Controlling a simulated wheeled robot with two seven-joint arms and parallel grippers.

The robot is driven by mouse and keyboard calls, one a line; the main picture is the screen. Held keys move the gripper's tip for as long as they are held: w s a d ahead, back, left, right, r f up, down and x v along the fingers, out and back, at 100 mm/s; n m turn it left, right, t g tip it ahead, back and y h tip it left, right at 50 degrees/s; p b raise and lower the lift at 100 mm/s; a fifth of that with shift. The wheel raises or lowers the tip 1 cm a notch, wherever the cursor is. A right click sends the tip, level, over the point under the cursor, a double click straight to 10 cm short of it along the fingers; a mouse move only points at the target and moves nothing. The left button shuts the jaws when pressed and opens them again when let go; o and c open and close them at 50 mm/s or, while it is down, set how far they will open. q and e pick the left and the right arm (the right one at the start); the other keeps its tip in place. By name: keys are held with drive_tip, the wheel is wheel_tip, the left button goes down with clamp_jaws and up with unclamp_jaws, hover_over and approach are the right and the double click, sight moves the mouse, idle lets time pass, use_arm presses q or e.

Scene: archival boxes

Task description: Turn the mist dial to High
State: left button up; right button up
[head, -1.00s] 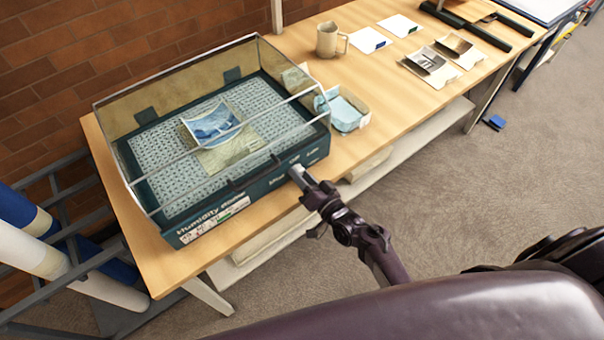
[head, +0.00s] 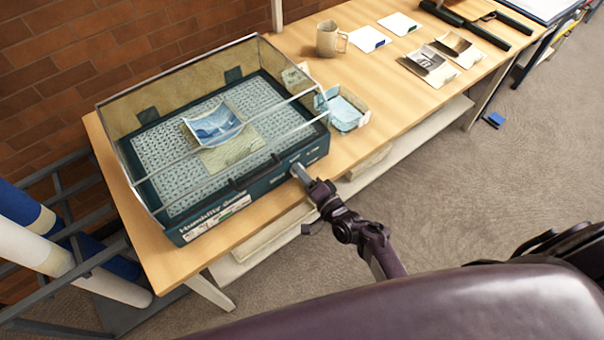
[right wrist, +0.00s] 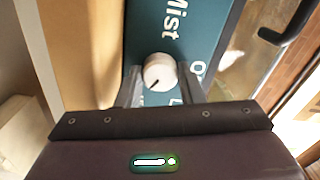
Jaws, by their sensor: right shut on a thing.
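The mist dial (right wrist: 159,71) is a small pale round knob with a dark pointer mark, on the teal front panel (right wrist: 185,48) of the humidity chamber. In the right wrist view the mark lies towards the lower left. "Mist" is printed beside the dial; letters "O" and "L" show partly, and "High" cannot be read. My right gripper (right wrist: 160,90) is shut on the dial, one finger on each side. In the head view my right gripper (head: 300,174) meets the chamber's front near its right end and hides the dial. My left gripper is out of view.
The clear-lidded chamber (head: 240,183) holds a curled blue picture (head: 213,124) on a mesh. A tray with blue cloths (head: 345,113) stands right of it. A dark handle (right wrist: 287,25) is near the gripper.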

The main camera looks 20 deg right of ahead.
idle(0.3)
drive_tip(key=o, duration=1)
drive_tip(key=shift+s, duration=0.1)
drive_tip(key=shift+f, duration=0.15)
